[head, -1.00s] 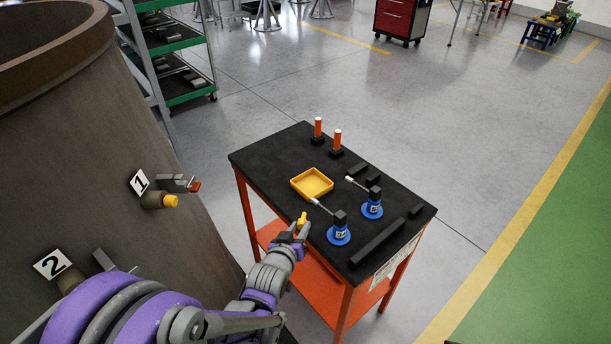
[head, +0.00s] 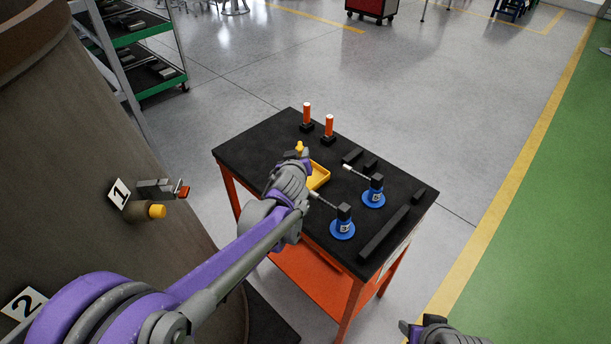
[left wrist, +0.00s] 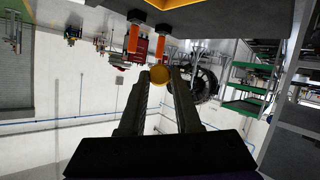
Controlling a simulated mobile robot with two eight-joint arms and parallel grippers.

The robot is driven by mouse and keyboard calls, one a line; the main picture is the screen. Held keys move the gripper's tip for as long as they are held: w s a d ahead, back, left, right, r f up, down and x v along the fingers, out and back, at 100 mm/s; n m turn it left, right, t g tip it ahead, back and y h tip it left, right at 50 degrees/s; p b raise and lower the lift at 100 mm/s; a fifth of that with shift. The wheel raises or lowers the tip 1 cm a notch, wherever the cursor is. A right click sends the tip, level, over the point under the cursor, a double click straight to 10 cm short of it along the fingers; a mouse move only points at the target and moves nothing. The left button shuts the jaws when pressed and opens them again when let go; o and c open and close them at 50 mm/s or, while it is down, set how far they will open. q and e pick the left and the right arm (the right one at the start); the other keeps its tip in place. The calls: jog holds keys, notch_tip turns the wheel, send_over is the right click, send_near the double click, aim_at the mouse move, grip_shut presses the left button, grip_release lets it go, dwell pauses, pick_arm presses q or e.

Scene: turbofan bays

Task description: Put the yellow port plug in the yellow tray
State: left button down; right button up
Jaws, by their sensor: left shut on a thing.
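My left gripper (head: 300,155) is shut on a yellow port plug (head: 299,147), held upright above the cart top near the tray's far left side. In the left wrist view the plug (left wrist: 160,74) shows as a round yellow end between the two fingertips. The yellow tray (head: 320,175) lies on the black cart top, partly hidden behind my left gripper and wrist. My right gripper (head: 436,329) shows only in part at the bottom edge, and its fingers are unclear.
Two orange-handled items (head: 329,126) stand at the cart's (head: 250,150) far side. Two blue-based tools (head: 342,228) with thin rods stand right of the tray. Black bars lie along the right edge. A yellow-ended port (head: 157,211) is on the brown casing beside label 1.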

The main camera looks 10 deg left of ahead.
pick_arm(q)
notch_tip(320, 180, down, 10)
jog(key=shift+r+b, duration=0.25)
jog(key=shift+b, duration=0.25)
jog(key=shift+f, duration=0.1)
jog(key=shift+f+b, duration=0.35)
jog(key=shift+f, duration=0.15)
